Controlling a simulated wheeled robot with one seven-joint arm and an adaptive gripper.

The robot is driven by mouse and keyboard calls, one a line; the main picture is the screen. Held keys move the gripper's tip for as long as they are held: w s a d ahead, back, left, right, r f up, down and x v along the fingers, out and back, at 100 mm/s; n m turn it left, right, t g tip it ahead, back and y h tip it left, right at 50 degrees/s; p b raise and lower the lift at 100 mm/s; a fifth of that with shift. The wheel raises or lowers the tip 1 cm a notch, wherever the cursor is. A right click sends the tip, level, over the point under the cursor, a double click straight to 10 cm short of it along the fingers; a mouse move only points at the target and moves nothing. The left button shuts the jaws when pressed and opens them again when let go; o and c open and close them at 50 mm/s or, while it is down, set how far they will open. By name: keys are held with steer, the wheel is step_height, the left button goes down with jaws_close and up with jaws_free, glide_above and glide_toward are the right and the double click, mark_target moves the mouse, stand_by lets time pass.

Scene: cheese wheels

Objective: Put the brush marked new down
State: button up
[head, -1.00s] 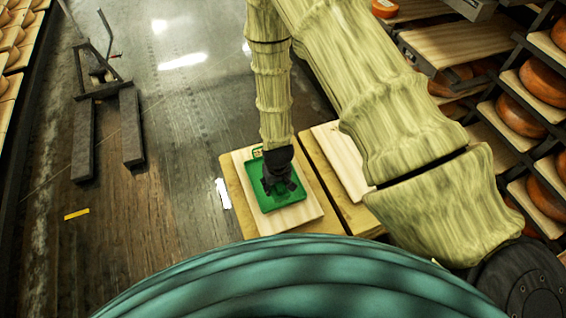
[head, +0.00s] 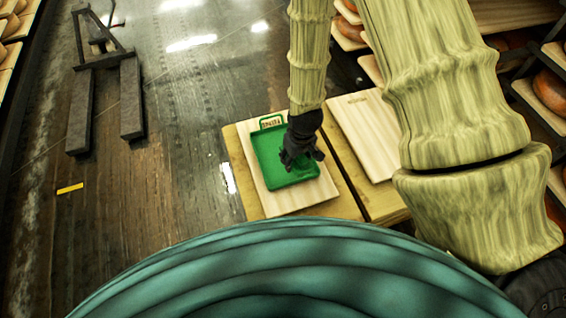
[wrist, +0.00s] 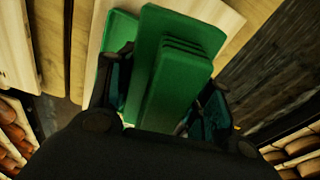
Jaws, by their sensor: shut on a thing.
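My gripper (head: 300,156) points down over the right part of a green tray (head: 272,167) in the head view. In the wrist view my gripper (wrist: 162,105) is shut on a green brush (wrist: 175,75), a long block with ridges along one side. No mark on the brush can be read. In the head view the brush is mostly hidden by the fingers. The tray has a raised rim and a small label with red letters (head: 270,123) at its far edge. I cannot tell whether the brush touches the tray.
The tray lies on a pale board (head: 290,201) on a wooden stand (head: 238,150). A second board (head: 366,135) lies to the right. A dark pallet jack (head: 130,98) and a yellow strip (head: 70,188) are on the open floor at left. Cheese shelves (head: 540,100) stand at right.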

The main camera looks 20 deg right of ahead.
steer(key=s+f+n+b, duration=0.1)
steer(key=f+b, duration=0.1)
steer(key=b, duration=0.3)
steer(key=s+d+f+b, duration=0.1)
steer(key=f+b, duration=0.2)
steer(key=b, duration=0.2)
steer(key=s+f+n+b, duration=0.1)
steer(key=f+b, duration=0.2)
steer(key=b, duration=0.2)
steer(key=shift+s+d+n+b, duration=0.25)
steer(key=shift+d+n+b, duration=0.05)
steer(key=shift+b, duration=0.1)
steer(key=w, duration=0.5)
steer(key=w+a+f+b, duration=0.1)
steer(key=w, duration=0.4)
steer(key=w+a+b, duration=0.1)
steer(key=w, duration=0.4)
steer(key=shift+w+f, duration=0.25)
steer(key=shift+w, duration=0.15)
steer(key=shift+f+b, duration=0.65)
steer(key=shift+f, duration=1.05)
steer(key=shift+f, duration=0.2)
steer(key=o, duration=1.4)
steer(key=shift+f, duration=0.15)
steer(key=shift+c, duration=0.2)
step_height(320, 180, up, 13)
steer(key=s+p, duration=0.1)
steer(key=p, duration=0.2)
steer(key=shift+s+d+f, duration=0.2)
steer(key=shift+d, duration=0.15)
